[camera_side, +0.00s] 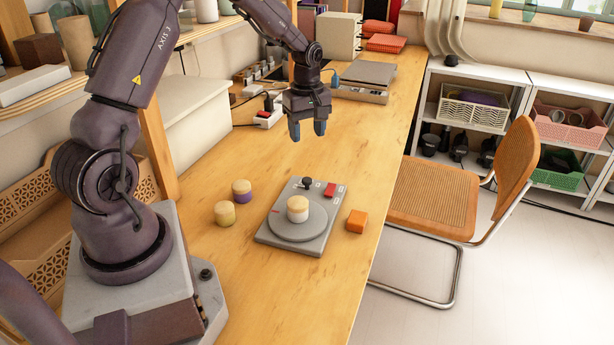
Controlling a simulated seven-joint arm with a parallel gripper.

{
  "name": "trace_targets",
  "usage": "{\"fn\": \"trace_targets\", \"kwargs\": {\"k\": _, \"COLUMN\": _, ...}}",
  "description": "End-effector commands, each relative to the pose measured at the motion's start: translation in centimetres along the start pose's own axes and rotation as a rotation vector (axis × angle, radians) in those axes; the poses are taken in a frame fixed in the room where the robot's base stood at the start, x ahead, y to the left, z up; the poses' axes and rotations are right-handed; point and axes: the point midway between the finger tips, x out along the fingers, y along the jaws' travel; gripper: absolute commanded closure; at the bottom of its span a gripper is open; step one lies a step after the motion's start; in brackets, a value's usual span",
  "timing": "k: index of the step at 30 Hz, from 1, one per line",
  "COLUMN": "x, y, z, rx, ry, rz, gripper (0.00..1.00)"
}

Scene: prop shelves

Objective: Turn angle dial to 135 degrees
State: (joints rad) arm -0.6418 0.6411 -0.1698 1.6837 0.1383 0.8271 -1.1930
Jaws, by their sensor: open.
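A grey device (263,236) lies flat on the wooden table, with a round grey dial plate (283,229) set in it. A short cylinder (298,209) with a wooden top and white lower band stands on the plate. A small black knob (308,183) and a red button (330,189) sit at the device's far end. The dial's angle marks are too small to read. My gripper (307,130) is open and empty, pointing down above the table, beyond the device's far end and clear of it.
Two short cylinders, one yellow-green (224,213) and one purple-banded (242,192), stand left of the device. An orange cube (356,221) sits to its right, near the table edge. Power strips (268,115) and a grey flat box (363,82) lie farther back.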

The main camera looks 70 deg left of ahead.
Motion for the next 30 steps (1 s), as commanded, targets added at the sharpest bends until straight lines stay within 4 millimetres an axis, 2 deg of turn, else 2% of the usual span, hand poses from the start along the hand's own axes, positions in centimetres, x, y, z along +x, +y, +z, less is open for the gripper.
{"fn": "trace_targets", "kwargs": {"k": 5, "x": 1.6, "y": -0.1, "z": 0.1, "rx": -0.015, "ry": -0.003, "rz": -0.004, "gripper": 0.48}}
{"fn": "trace_targets", "kwargs": {"k": 15, "x": 8.6, "y": -0.1, "z": 0.1, "rx": -0.013, "ry": -0.004, "rz": -0.004, "gripper": 0.48}}
{"fn": "trace_targets", "kwargs": {"k": 21, "x": 11.6, "y": -0.1, "z": 0.1, "rx": -0.013, "ry": -0.002, "rz": -0.002, "gripper": 0.48}}
{"fn": "trace_targets", "kwargs": {"k": 25, "x": 12.6, "y": -0.1, "z": 0.1, "rx": -0.012, "ry": -0.002, "rz": -0.002, "gripper": 0.48}}
{"fn": "trace_targets", "kwargs": {"k": 30, "x": 12.9, "y": -0.1, "z": 0.1, "rx": -0.012, "ry": -0.001, "rz": 0.000, "gripper": 0.48}}
